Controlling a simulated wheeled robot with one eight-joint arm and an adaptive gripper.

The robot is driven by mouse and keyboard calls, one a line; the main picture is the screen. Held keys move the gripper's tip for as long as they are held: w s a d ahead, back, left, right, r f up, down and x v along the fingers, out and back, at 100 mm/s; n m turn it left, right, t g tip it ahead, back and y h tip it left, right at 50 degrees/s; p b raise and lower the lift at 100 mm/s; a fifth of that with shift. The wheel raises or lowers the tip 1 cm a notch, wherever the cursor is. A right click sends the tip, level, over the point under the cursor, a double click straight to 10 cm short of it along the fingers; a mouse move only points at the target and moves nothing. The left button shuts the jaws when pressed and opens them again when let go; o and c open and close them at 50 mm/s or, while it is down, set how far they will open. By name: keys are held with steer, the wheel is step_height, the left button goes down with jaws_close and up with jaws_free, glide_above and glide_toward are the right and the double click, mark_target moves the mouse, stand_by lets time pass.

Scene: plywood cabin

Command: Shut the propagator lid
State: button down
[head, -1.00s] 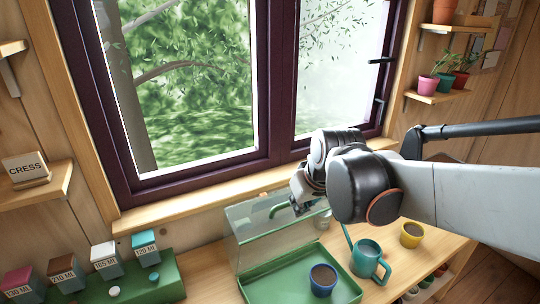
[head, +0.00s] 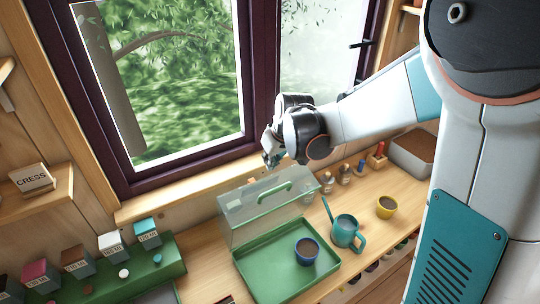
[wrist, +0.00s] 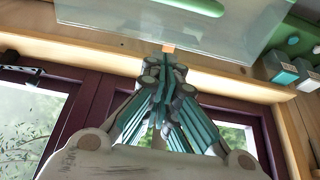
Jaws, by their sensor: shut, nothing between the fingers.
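The propagator's clear lid (head: 262,212) stands raised at the back of its green tray (head: 240,268), with a green handle (head: 275,193) on it. A blue pot of soil (head: 307,251) stands in the tray. My gripper (head: 270,160) is above and behind the lid, close to the window. In the wrist view my gripper (wrist: 168,50) has its fingers together and empty, with the tips near the lid's clear panel (wrist: 160,28). I cannot tell whether they touch it. The handle also shows at the top of the wrist view (wrist: 195,5).
A teal watering can (head: 345,231) and a yellow pot (head: 386,207) stand right of the tray. Several small bottles (head: 343,174) line the back near the window sill. A green stand with labelled boxes (head: 147,233) is at the left.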

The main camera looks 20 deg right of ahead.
steer(key=x, duration=0.6)
steer(key=shift+w+a+f, duration=0.1)
steer(key=shift+w+f, duration=0.05)
steer(key=shift+f, duration=0.15)
steer(key=s, duration=0.1)
steer(key=s+d, duration=0.1)
steer(key=s, duration=0.1)
steer(key=shift+s+p, duration=0.3)
steer(key=shift+p, duration=0.05)
steer(key=shift+s, duration=0.2)
steer(key=shift+f, duration=0.1)
steer(key=shift+d, duration=0.1)
